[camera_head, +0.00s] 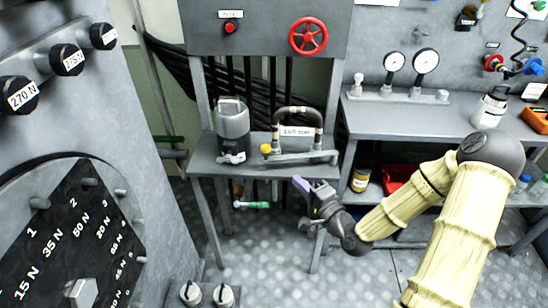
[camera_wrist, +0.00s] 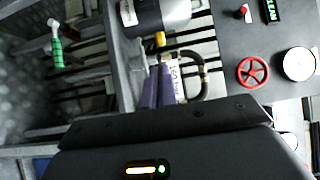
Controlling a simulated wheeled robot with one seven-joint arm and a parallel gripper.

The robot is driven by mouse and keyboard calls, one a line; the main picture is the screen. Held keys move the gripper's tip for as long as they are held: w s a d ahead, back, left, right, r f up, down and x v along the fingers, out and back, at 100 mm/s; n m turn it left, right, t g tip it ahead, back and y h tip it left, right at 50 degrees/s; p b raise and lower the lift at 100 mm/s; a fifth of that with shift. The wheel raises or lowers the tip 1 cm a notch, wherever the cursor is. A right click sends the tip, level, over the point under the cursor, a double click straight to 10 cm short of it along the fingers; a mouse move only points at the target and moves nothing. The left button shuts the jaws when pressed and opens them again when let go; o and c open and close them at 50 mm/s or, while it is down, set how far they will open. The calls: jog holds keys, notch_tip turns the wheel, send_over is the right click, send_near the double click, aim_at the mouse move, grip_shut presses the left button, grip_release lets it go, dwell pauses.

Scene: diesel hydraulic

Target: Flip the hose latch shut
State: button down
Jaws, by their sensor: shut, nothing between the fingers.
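A short black hose (camera_head: 299,111) arches over a grey metal fitting (camera_head: 305,157) on the small bench, with a "160 bar" label across it. A yellow knob (camera_head: 266,149) sits at the fitting's left end. The wrist view shows the hose (camera_wrist: 204,80) and the yellow knob (camera_wrist: 160,39) just beyond my fingers. I cannot clearly make out the latch or its position. My gripper (camera_head: 301,184), with purple fingers, is in front of the bench's edge, below the fitting, and looks apart from it. Its fingers (camera_wrist: 160,76) are shut and empty, partly covering the fitting in the wrist view.
A grey cylindrical unit (camera_head: 233,122) stands left of the hose. A red handwheel (camera_head: 308,36) and red button (camera_head: 230,27) are on the panel above. A gauge bench (camera_head: 430,125) is at right, and a dial panel (camera_head: 75,230) at left. Open floor lies in front.

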aim_at(268, 152)
jog(key=x, duration=1.3)
